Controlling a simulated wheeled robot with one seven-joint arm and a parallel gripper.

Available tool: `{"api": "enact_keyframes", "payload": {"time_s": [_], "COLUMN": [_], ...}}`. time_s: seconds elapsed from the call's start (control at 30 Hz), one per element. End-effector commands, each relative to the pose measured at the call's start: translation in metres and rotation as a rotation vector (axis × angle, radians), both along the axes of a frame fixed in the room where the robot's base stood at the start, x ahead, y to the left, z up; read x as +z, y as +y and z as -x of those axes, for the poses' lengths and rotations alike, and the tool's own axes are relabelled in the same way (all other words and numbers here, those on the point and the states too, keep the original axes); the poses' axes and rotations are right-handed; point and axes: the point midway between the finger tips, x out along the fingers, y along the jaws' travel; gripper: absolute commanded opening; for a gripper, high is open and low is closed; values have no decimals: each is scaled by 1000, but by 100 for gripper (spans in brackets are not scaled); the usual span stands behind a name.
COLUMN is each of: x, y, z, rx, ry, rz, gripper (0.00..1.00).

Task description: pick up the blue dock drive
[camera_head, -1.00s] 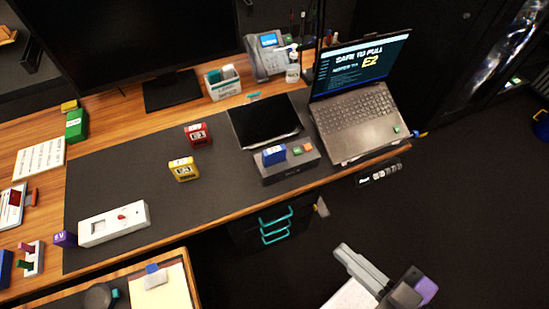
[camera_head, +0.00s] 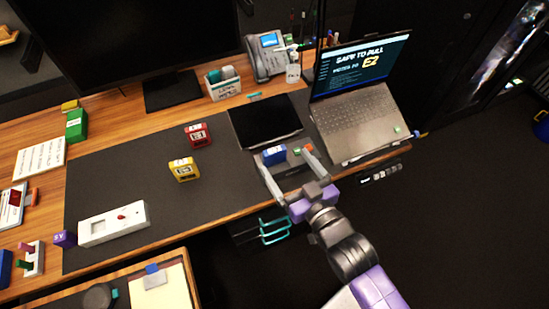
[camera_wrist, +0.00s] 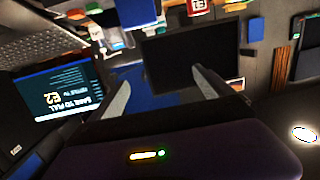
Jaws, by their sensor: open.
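The blue dock drive (camera_head: 274,154) sits upright in the left part of the grey dock (camera_head: 289,167), beside a green button and an orange one. My gripper (camera_head: 281,154) is open and empty. In the head view its fingers reach over the dock, and the drive shows between the fingertips, nearer the left one. I cannot tell how high the fingers are above it. In the wrist view both fingers (camera_wrist: 159,82) are spread, and a blue block (camera_wrist: 137,12) that looks like the drive shows at the top edge, beyond the tips. The dock is partly hidden by my fingers.
The open laptop (camera_head: 365,121) stands right of the dock, its screen reading "SAFE TO PULL" and "E2". A black tablet (camera_head: 265,121) lies behind the dock. Red (camera_head: 198,135) and yellow (camera_head: 183,169) drives stand on the mat to the left. The mat's middle is clear.

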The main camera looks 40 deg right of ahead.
Motion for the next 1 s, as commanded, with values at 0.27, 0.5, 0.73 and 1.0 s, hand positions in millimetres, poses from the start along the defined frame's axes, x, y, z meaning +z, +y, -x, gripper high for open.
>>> {"api": "enact_keyframes", "payload": {"time_s": [0.27,0.5,0.73,1.0], "x": [-48,-89,-96,-103], "y": [-36,-38,-43,-49], "z": [-75,-70,-90,-121], "rx": [-59,-80,-80,-80], "ry": [128,241,239,239], "rz": [-21,-62,-64,-63], "gripper": [91,91,91,91]}}
